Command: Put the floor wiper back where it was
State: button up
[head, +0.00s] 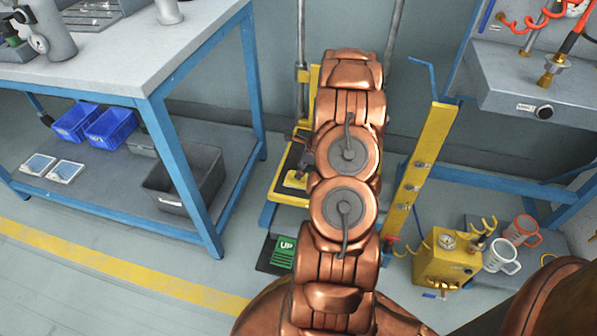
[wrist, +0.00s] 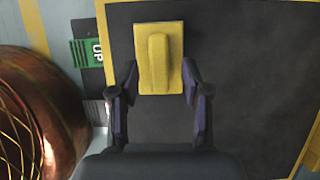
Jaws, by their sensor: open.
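A yellow plate with a raised, rounded ridge (wrist: 158,60) lies on a dark, yellow-edged platform (wrist: 245,90) in the wrist view. I cannot tell whether it is the floor wiper; nothing else is clearly recognisable as one. In the head view a part of the yellow plate (head: 296,181) shows left of my arm. My gripper (wrist: 160,68) is open and empty, with one finger on each side of the plate's near part. I cannot tell whether the fingers touch it, or how high they are. In the head view my gripper (head: 303,158) is small and partly hidden by my arm.
A blue-framed bench (head: 165,80) stands left, with blue bins (head: 110,127) and a grey bin (head: 183,180) on its lower shelf. A yellow post (head: 425,155), a yellow box (head: 445,265) and mugs (head: 502,256) are right. A green "UP" card (head: 283,253) lies near the platform.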

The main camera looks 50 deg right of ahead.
jog(key=p+v, duration=0.2)
jog(key=v, duration=0.7)
jog(key=a+r+n+g+y, duration=0.1)
jog(key=a+r+n, duration=0.4)
jog(key=a, duration=0.4)
jog(key=a+r+n+g, duration=0.2)
jog(key=a+r+n, duration=0.35)
jog(key=a, duration=0.45)
jog(key=a+r+n+g+y, duration=0.1)
jog(key=a+r+n, duration=0.35)
jog(key=a, duration=0.45)
jog(key=s+a+r+n+g+h, duration=0.2)
jog(key=s+a+r+n, duration=0.5)
jog(key=s+a+n, duration=0.35)
jog(key=s+a+r+n+g+h, duration=0.1)
jog(key=s+n, duration=0.4)
jog(key=s, duration=0.9)
jog(key=shift+a+r+g+h, duration=0.4)
jog(key=shift+a+r+h, duration=0.15)
jog(key=shift+a, duration=0.2)
jog(key=shift+w+r+p, duration=0.1)
jog(key=shift+r+p, duration=0.05)
jog(key=shift+p, duration=0.2)
